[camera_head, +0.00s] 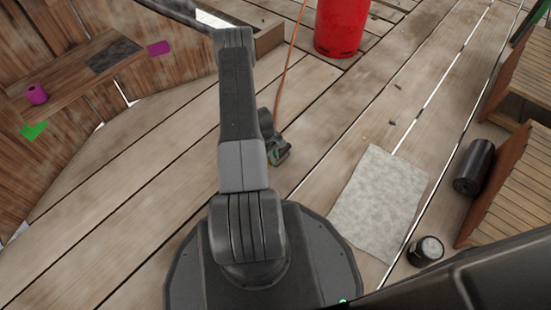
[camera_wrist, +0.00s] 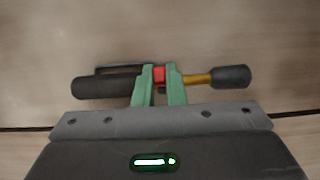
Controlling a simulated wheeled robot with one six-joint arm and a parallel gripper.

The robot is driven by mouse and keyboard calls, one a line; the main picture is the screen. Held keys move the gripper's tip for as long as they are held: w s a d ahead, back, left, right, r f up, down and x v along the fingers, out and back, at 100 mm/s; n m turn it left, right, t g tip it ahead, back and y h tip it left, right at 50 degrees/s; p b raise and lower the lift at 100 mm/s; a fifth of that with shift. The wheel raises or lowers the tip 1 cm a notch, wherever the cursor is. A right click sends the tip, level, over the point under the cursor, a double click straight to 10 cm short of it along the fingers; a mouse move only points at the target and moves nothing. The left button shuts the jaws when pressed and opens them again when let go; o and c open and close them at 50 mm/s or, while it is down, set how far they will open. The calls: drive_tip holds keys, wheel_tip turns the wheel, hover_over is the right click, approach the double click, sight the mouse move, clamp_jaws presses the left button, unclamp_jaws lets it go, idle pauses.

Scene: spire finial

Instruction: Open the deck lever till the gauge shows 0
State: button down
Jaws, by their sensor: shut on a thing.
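In the wrist view, my gripper (camera_wrist: 159,70) has its two green fingers shut on a small red part (camera_wrist: 159,75) of a torch-like tool. The tool has a black handle (camera_wrist: 100,88) on the left and a brass neck (camera_wrist: 197,80) ending in a dark head (camera_wrist: 232,77) on the right. It lies level across the fingers, close over the planks. In the head view my gripper (camera_head: 278,155) is low by the deck, mostly hidden behind my arm. I cannot pick out a deck lever for certain, and no gauge can be read.
An orange hose (camera_head: 289,75) runs from near a red cylinder (camera_head: 340,28) toward my gripper. A grey mat (camera_head: 380,205), a black roll (camera_head: 474,167) and a small dark can (camera_head: 426,251) lie right. Wooden crates (camera_head: 520,165) line the right edge. A wooden bench (camera_head: 70,75) stands left.

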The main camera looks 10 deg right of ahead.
drive_tip(key=w+g+h, duration=0.1)
drive_tip(key=w+a+g+h, duration=0.1)
drive_tip(key=g, duration=0.1)
drive_tip(key=shift+a+g+h, duration=0.2)
drive_tip(key=shift+g+h, duration=0.1)
drive_tip(key=shift+h, duration=0.1)
drive_tip(key=shift+w+a+f+g+h, duration=0.15)
drive_tip(key=shift+w+a+g+h, duration=0.2)
drive_tip(key=shift+g+h, duration=0.45)
drive_tip(key=shift+w+a+f+g+h, duration=0.25)
drive_tip(key=shift+g+h, duration=0.35)
drive_tip(key=shift+g, duration=0.3)
drive_tip(key=shift+w+r, duration=0.1)
drive_tip(key=c, duration=1.5)
unclamp_jaws()
